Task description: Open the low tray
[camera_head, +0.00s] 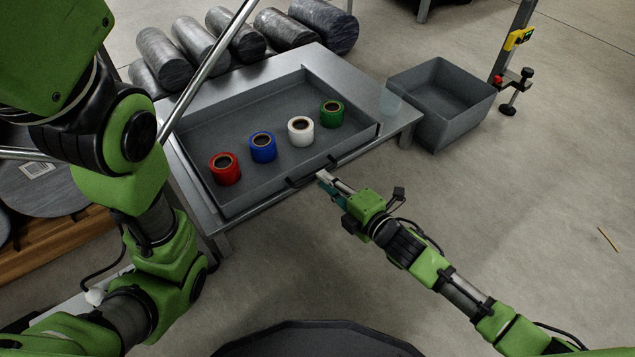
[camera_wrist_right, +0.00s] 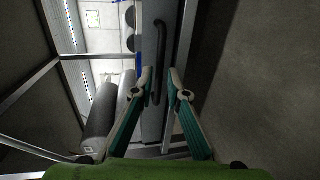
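The low tray (camera_head: 350,142) is a shallow grey open box set in a metal table. A red spool (camera_head: 224,169), a blue spool (camera_head: 262,147), a white spool (camera_head: 301,131) and a green spool (camera_head: 331,114) stand in it. A dark bar handle (camera_head: 306,174) is on its front wall; it also shows in the right wrist view (camera_wrist_right: 161,42). My left gripper is out of view.
The metal table (camera_head: 398,118) bears the tray. A grey bin (camera_head: 450,125) stands at its right. Several dark metal cylinders (camera_head: 240,40) lie behind. A slanted metal rod (camera_head: 208,72) crosses in front of the table's left side. The floor right of my right arm is mostly clear.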

